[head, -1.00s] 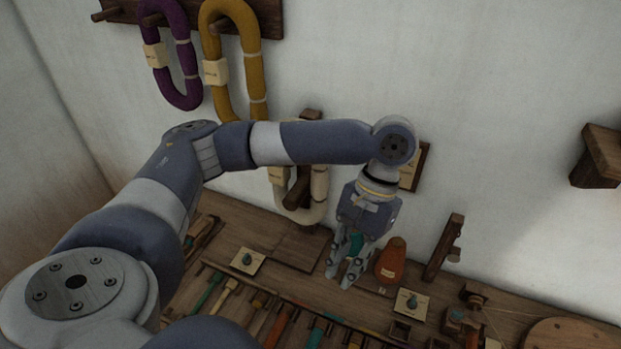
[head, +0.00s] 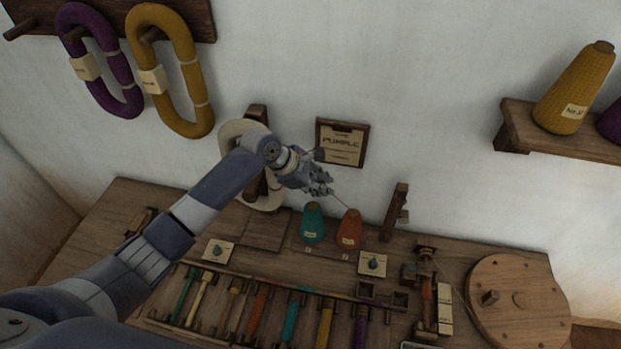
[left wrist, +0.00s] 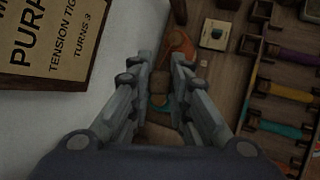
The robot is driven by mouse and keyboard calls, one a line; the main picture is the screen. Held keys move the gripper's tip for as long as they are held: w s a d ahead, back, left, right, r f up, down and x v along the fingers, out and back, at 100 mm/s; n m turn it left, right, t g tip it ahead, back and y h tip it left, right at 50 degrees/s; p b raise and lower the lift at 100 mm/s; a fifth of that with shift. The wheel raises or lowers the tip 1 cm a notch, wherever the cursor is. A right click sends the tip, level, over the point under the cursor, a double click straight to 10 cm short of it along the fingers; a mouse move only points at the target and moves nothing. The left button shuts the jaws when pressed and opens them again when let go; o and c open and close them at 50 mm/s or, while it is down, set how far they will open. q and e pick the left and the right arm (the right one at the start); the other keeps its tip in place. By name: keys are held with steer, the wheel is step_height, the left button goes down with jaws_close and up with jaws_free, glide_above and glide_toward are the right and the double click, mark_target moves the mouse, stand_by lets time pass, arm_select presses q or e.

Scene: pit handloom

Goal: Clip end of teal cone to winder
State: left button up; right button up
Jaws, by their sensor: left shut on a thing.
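The teal cone (head: 312,223) stands upright on the bench by the wall, left of the orange cone (head: 349,230). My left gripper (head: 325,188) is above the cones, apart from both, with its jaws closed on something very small. A thin pale thread runs from near its fingertips down toward the top of the orange cone; its exact start is unclear. In the left wrist view the teal cone (left wrist: 160,102) shows partly between the fingers, with the orange cone (left wrist: 180,48) beyond. The winder (head: 426,266) with its large wooden wheel (head: 530,287) stands at the right. My right gripper is out of view.
A wooden post (head: 397,211) stands right of the cones. A rack of coloured bobbins (head: 291,318) lies in front. A framed card (head: 343,143) and yarn hanks (head: 177,75) hang on the wall. A shelf (head: 565,145) holds a yellow cone (head: 574,88).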

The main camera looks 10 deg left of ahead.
arm_select(q)
steer(key=a+f+n+b, duration=0.1)
steer(key=f, duration=0.2)
steer(key=a+f+n+t+y+b, duration=0.1)
steer(key=f+b, duration=0.1)
steer(key=w+a+f+n+t+b, duration=0.1)
steer(key=f+b, duration=0.1)
steer(key=f, duration=0.1)
steer(key=shift+w+f+n+y, duration=0.1)
steer(key=shift+f+n+y, duration=0.2)
steer(key=shift+f+y, duration=0.1)
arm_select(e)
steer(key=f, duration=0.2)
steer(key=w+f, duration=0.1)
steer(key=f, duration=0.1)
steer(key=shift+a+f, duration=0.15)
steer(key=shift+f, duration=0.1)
arm_select(q)
steer(key=shift+r, duration=0.1)
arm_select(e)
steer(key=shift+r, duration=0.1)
arm_select(q)
step_height(320, 180, up, 5)
steer(key=p, duration=0.6)
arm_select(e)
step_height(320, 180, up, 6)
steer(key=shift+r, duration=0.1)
